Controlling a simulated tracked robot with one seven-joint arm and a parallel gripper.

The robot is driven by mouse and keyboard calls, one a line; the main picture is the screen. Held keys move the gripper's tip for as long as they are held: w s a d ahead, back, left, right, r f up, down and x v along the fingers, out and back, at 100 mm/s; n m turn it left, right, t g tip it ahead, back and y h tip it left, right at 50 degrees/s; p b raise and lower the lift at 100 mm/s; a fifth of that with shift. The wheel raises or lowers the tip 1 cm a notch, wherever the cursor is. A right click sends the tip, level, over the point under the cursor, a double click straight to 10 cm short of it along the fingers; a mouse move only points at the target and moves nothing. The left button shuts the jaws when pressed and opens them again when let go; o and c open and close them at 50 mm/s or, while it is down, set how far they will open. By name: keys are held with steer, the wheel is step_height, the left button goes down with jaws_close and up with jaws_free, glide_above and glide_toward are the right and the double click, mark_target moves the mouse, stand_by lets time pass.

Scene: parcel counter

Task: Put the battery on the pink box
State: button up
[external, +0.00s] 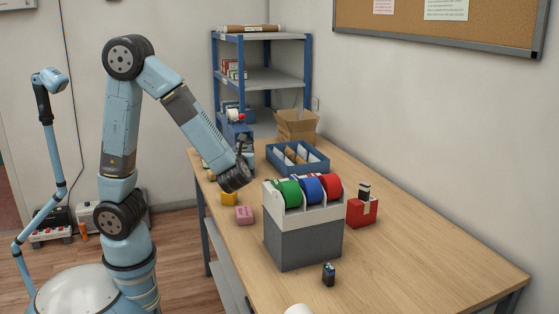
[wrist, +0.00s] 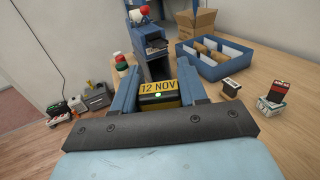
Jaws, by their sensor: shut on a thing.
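My gripper (wrist: 157,84) is shut on a dark block (wrist: 160,101) with a green light; a yellow "12 NOV" label shows directly at or behind it. I cannot tell whether this block is the battery. In the external view my gripper (external: 245,145) is above the table's left side and the held thing is hard to make out. The small pink box (external: 244,215) lies near the table's left edge, below my gripper in the picture. The pink box is outside the wrist view. A small dark battery-like block (external: 328,273) stands in front of the tape dispenser.
A large grey tape dispenser (external: 303,245) stands right of the pink box. A yellow box (external: 229,198) sits just behind the pink box. A red box (external: 354,213) with a dark thing on it is at the right. A blue tray (external: 321,165) and cardboard box (external: 296,130) stand behind.

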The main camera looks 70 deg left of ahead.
glide_above(245, 209)
step_height(245, 209, down, 17)
steer(key=shift+f, duration=0.1)
stand_by(0.9)
steer(key=o, duration=1.1)
steer(key=v, duration=1.1)
steer(key=shift+s+d, duration=0.15)
steer(key=shift+d, duration=0.2)
steer(key=s+a+r+n+g+h, duration=0.8)
steer(key=s+a+r+n+g, duration=0.15)
steer(key=n, duration=0.35)
steer(key=s+r+n+t+h, duration=0.2)
steer(key=r+n+h, duration=0.1)
steer(key=s+d+r+n+t+h, duration=0.1)
steer(key=r+n+t+h, duration=0.1)
steer(key=r+n+t, duration=0.1)
steer(key=s+d+r+n+t+h, duration=0.1)
steer(key=s+r+n+t+h, duration=0.1)
steer(key=r, duration=0.3)
steer(key=shift+s+d+r+n+t+h, duration=0.25)
steer(key=shift+s+n+t+h, duration=0.1)
steer(key=shift+n+t+h, duration=0.4)
